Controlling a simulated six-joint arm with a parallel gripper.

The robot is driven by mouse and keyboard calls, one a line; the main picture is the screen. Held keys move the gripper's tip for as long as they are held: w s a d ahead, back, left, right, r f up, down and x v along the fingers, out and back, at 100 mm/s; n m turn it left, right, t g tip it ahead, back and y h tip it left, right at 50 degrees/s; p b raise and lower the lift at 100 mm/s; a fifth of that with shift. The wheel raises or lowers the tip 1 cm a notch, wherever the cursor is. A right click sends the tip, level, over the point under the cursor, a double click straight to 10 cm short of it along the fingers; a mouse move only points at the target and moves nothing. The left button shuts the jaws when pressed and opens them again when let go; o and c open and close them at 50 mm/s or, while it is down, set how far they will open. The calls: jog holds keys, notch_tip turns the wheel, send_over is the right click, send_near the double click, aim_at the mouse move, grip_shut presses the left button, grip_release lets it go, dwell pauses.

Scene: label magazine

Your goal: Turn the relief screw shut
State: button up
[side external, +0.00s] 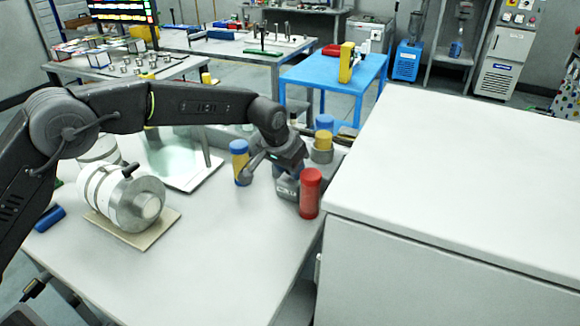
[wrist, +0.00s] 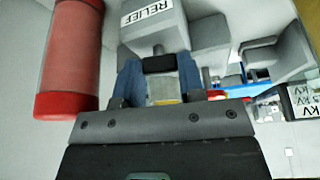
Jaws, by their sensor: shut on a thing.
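The relief block (wrist: 190,35) is a grey body with a white "RELIEF" label (wrist: 148,12), at the top of the wrist view. In the side external view its grey body (side external: 287,188) sits low beside the red cylinder, partly covered by my wrist. The relief screw (wrist: 158,63) shows as a dark head in front of the block. My gripper (wrist: 158,75) has its blue-grey fingers on either side of this head and is shut on it. The screw's thread and how far it is turned in are hidden.
A red cylinder (side external: 310,193) stands close by; it is also at the left in the wrist view (wrist: 70,55). A blue-and-yellow cylinder (side external: 240,165) stands left of my wrist. A large white cabinet (side external: 460,180) bounds the right. The front of the white table (side external: 215,265) is clear.

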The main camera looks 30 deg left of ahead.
jog(key=c, duration=0.3)
jog(key=shift+m, duration=0.3)
jog(key=m+h, duration=0.1)
jog(key=m, duration=0.3)
jog(key=shift+w+a+g+h, duration=0.1)
jog(key=shift+a+g+h, duration=0.05)
jog(key=shift+g+h, duration=0.25)
jog(key=shift+m+g+h, duration=0.5)
jog(key=shift+m, duration=1.7)
jog(key=o, duration=0.9)
